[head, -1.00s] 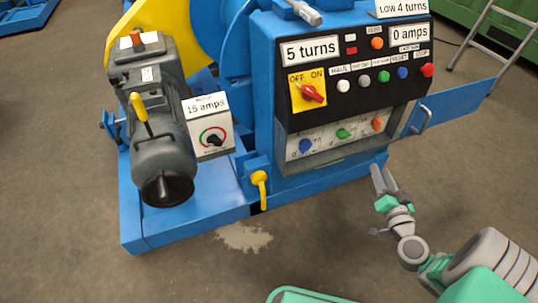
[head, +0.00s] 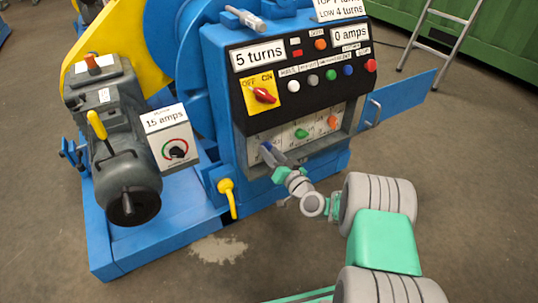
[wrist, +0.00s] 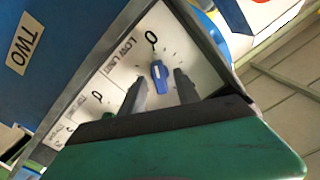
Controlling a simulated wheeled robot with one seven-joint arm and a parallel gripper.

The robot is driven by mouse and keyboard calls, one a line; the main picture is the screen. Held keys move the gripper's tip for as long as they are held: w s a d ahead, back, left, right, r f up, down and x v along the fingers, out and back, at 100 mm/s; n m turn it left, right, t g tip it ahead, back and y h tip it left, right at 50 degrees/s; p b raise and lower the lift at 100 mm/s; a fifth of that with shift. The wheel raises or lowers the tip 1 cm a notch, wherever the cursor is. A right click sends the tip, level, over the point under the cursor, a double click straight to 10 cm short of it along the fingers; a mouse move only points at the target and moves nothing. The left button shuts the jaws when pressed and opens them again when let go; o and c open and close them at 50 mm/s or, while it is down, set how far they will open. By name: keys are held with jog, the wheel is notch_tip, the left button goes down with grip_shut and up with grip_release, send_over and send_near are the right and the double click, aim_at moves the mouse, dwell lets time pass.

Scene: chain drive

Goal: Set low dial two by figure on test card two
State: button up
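The blue dial (wrist: 159,75) is on a white plate labelled "LOW LIMIT", with a 0 above it in the wrist view. My gripper (wrist: 160,84) is open, its two dark fingers apart on either side of the blue dial; I cannot tell if they touch it. In the head view my gripper (head: 272,153) is at the blue dial (head: 265,145) and partly covers it. The green dial (head: 302,133) and orange dial (head: 332,121) sit to its right. A card (head: 341,12) on the cabinet top reads "LOW 4 turns"; its upper line is cut off.
A blue panel with a "TWO" label (wrist: 25,50) stands beside the dials. The open blue door (head: 408,98) juts out right. Above the dials are a red switch (head: 263,96), buttons and a "5 turns" display (head: 259,55). A yellow lever (head: 227,195) sticks out at lower left.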

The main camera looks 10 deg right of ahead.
jog(key=shift+w, duration=0.2)
jog(key=shift+c, duration=0.6)
grip_shut()
